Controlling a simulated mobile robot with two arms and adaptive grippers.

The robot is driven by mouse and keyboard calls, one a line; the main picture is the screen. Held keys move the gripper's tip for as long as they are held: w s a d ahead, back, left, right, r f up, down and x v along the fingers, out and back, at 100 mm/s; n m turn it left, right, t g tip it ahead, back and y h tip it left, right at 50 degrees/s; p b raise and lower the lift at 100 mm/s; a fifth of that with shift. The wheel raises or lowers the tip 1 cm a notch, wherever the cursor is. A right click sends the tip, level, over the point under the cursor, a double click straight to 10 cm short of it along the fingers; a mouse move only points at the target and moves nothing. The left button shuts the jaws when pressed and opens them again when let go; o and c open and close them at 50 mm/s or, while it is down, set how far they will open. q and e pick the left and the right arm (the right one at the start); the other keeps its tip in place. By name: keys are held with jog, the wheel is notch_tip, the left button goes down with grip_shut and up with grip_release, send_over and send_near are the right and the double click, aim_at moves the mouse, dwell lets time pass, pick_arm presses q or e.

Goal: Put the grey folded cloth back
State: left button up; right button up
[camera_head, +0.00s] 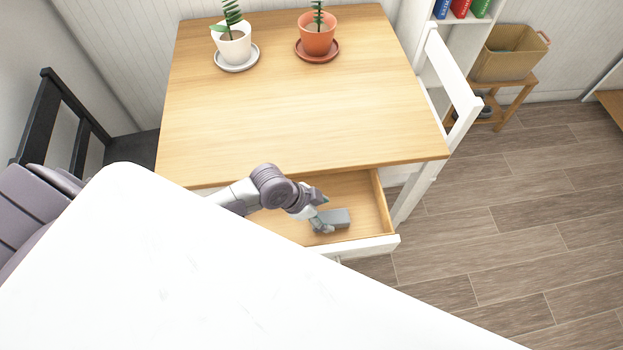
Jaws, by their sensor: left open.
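The grey folded cloth (338,217) is a small flat block lying in the open drawer (368,204) of the wooden table. My left gripper (324,228) is inside the drawer, at the cloth's left end. It is open, and its fingers overlap the cloth's edge in the picture; I cannot tell if they touch it. The drawer's left part is hidden by my arm and the white surface in front. My right gripper is not in view.
The wooden tabletop (290,110) bears a plant in a white pot (233,48) and one in a terracotta pot (318,38) at its back; its middle is clear. A white chair (452,75) stands at the right. A white surface (190,270) fills the foreground.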

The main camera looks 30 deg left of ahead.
pick_arm(q)
jog(key=v, duration=0.8)
jog(key=shift+s, duration=0.1)
